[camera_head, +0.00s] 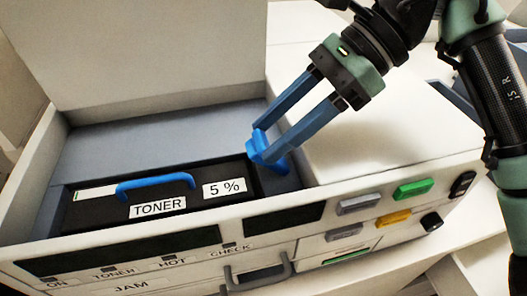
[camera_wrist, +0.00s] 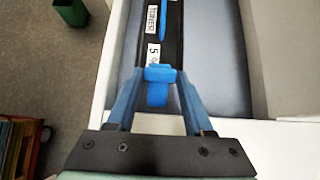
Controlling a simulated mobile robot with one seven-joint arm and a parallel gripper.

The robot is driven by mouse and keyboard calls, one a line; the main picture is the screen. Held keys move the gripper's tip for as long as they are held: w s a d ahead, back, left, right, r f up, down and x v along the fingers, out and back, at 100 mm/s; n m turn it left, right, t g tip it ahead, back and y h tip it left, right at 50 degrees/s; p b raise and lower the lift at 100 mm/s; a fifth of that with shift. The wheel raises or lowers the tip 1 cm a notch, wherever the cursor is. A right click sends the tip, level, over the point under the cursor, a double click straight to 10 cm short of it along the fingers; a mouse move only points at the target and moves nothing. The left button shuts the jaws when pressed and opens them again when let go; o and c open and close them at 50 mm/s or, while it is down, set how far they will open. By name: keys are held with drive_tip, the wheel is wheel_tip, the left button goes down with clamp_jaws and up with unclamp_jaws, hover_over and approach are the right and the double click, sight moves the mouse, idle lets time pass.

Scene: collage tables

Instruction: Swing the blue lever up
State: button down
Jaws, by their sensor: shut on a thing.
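The blue lever (camera_head: 258,148) stands at the right end of the black toner cartridge (camera_head: 115,210), inside the open bay of the printer (camera_head: 235,217). In the wrist view the lever (camera_wrist: 158,94) sits between my two fingers. My gripper (camera_head: 268,148) reaches down from the upper right, with its long blue-grey fingers on either side of the lever. It is shut on the lever. The fingertips partly hide the lever's lower part, so its exact tilt is hard to tell. The cartridge has a blue handle (camera_head: 156,182) and labels reading TONER and 5 %.
The raised cover (camera_head: 155,55) stands behind the bay. A flat white top (camera_head: 375,120) lies to the right. The front panel has grey, green (camera_head: 412,188) and yellow buttons and a grey handle (camera_head: 258,277). A green bin (camera_wrist: 70,12) stands on the floor.

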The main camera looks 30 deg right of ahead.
drive_tip(key=shift+s+d+t+y+b, duration=0.2)
drive_tip(key=shift+d+y+b, duration=0.3)
drive_tip(key=shift+y+b, duration=0.3)
drive_tip(key=shift+s+d+t+y+b, duration=0.1)
drive_tip(key=shift+d+t+y+b, duration=0.1)
drive_tip(key=shift+d+y+b, duration=0.45)
drive_tip(key=shift+a+y, duration=0.2)
drive_tip(key=shift+y, duration=0.05)
drive_tip(key=shift+c, duration=1.4)
unclamp_jaws()
drive_tip(key=shift+d, duration=0.1)
drive_tip(key=v, duration=1)
drive_tip(key=shift+r+p, duration=0.25)
drive_tip(key=shift+p, duration=0.05)
drive_tip(key=shift+s+d+r+p, duration=0.15)
drive_tip(key=shift+d+r+p, duration=0.25)
drive_tip(key=shift+p, duration=0.35)
drive_tip(key=shift+s+d+r+p, duration=0.1)
drive_tip(key=shift+s+d+p, duration=0.15)
drive_tip(key=shift+d+p, duration=0.45)
